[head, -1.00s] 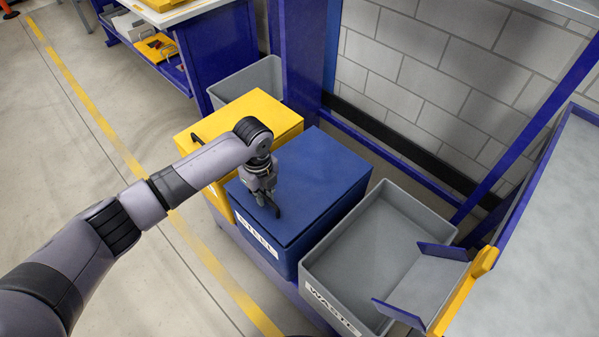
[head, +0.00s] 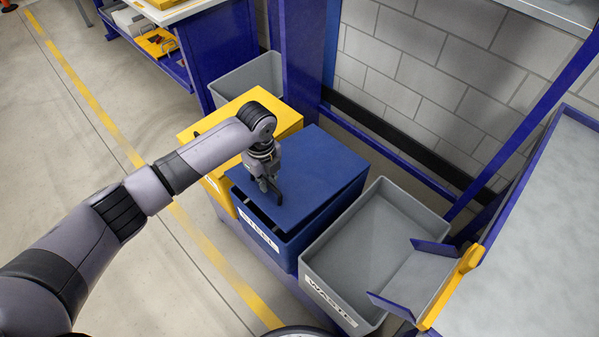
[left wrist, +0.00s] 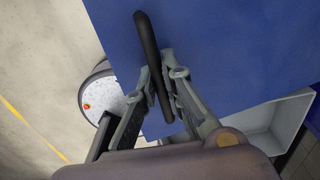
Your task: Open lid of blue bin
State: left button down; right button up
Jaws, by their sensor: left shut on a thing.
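The blue bin (head: 282,248) carries a white label reading STEEL. Its blue lid (head: 315,175) is raised at the front edge, with a dark gap between lid and bin; the back edge stays low. My left gripper (head: 268,190) is at the front of the lid. In the left wrist view the fingers (left wrist: 160,88) are shut on the black lid handle (left wrist: 153,60), a curved bar on the blue lid. The inside of the bin is hidden by the lid. My right gripper is not in view.
A yellow-lidded bin (head: 243,108) stands directly left of the blue bin. An open grey WASTE bin (head: 372,240) stands to the right, with a chute (head: 415,275) over its edge. A brick wall (head: 425,90) and blue frame are behind. The floor at left is clear.

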pick_arm(q)
notch_tip(320, 180, up, 6)
jog(key=w+d+p, duration=0.2)
jog(key=p, duration=0.2)
dwell(0.5)
jog(key=shift+r, duration=0.15)
notch_tip(320, 180, up, 5)
jog(key=w+d+p, duration=0.2)
jog(key=shift+w+d+r, duration=0.15)
jog(key=shift+w+d, duration=0.2)
jog(key=shift+d, duration=0.05)
dwell(0.3)
dwell(0.3)
